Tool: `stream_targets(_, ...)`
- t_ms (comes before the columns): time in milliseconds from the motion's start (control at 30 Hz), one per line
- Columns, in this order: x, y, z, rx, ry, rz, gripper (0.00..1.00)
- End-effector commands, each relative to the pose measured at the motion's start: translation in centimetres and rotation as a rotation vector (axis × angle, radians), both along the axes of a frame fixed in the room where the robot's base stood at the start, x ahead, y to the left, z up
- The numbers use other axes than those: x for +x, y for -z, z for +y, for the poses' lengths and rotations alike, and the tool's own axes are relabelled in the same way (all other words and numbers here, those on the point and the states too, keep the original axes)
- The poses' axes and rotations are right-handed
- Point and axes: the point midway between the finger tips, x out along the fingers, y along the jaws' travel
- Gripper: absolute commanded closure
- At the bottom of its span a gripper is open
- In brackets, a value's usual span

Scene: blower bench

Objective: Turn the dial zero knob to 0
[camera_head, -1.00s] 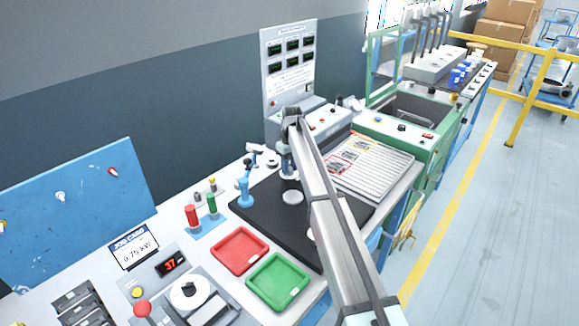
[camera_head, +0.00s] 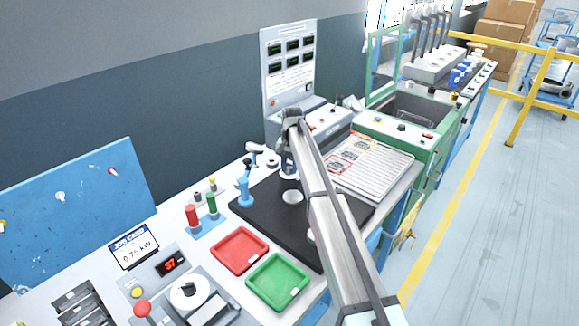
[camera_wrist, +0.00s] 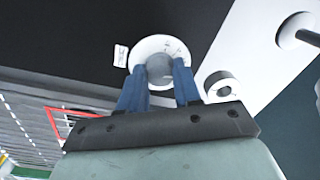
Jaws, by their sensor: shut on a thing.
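The dial zero knob (camera_wrist: 158,66) is a grey round knob on a white disc (camera_wrist: 172,45) in the wrist view. My gripper (camera_wrist: 160,72) has its two blue fingers on either side of the knob and is shut on it. The marks on the disc are too small to read. In the head view my gripper (camera_head: 288,168) is at the back of the black plate (camera_head: 262,215), and the knob is hidden there behind the arm and fingers.
A light round disc (camera_head: 292,197) lies on the black plate in front of my gripper. A blue stand (camera_head: 245,186) is to its left. Red (camera_head: 240,250) and green (camera_head: 278,281) trays are in front. A grey panel box (camera_head: 325,122) stands behind, and a ribbed tray (camera_head: 375,165) is to the right.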

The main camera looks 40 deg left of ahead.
Motion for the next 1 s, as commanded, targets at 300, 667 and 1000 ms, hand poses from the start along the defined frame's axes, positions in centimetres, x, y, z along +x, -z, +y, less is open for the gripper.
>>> stream_targets(300, -0.04, -0.02, 0.0, 0.0, 0.181, 0.0, 0.98)
stream_targets(667, -0.04, -0.02, 0.0, 0.0, 0.249, 0.0, 0.98)
stream_targets(1000, -0.03, -0.02, 0.01, 0.0, 0.251, 0.0, 0.98)
